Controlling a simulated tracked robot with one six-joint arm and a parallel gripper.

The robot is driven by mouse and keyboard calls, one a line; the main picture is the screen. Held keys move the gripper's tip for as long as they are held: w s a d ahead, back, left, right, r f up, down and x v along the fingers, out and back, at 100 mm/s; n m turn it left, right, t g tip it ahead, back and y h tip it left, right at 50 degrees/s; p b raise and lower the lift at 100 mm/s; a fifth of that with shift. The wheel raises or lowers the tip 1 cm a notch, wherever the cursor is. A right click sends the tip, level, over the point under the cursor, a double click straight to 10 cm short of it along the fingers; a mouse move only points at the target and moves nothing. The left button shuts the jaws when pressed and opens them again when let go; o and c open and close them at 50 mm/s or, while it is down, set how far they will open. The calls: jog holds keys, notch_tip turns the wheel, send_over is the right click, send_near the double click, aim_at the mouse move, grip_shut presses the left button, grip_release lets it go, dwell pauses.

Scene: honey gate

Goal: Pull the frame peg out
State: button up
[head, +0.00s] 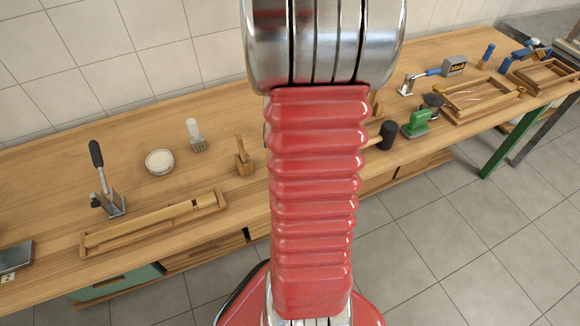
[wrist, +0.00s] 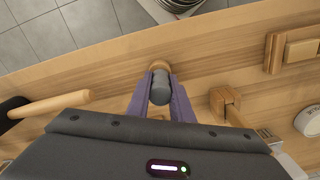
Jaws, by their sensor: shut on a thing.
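In the wrist view my gripper (wrist: 160,92) has its two purple fingers closed on a dark grey cylindrical peg (wrist: 160,88). A round tan wooden piece (wrist: 159,65) shows at the peg's far end, over the wooden bench. I cannot tell whether the peg sits in a hole or is clear of it. In the head view my red arm hides the gripper and the peg.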

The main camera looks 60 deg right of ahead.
grip_shut()
jog(key=shift+r, duration=0.75)
dwell(1.0)
jog(key=shift+r, duration=4.65)
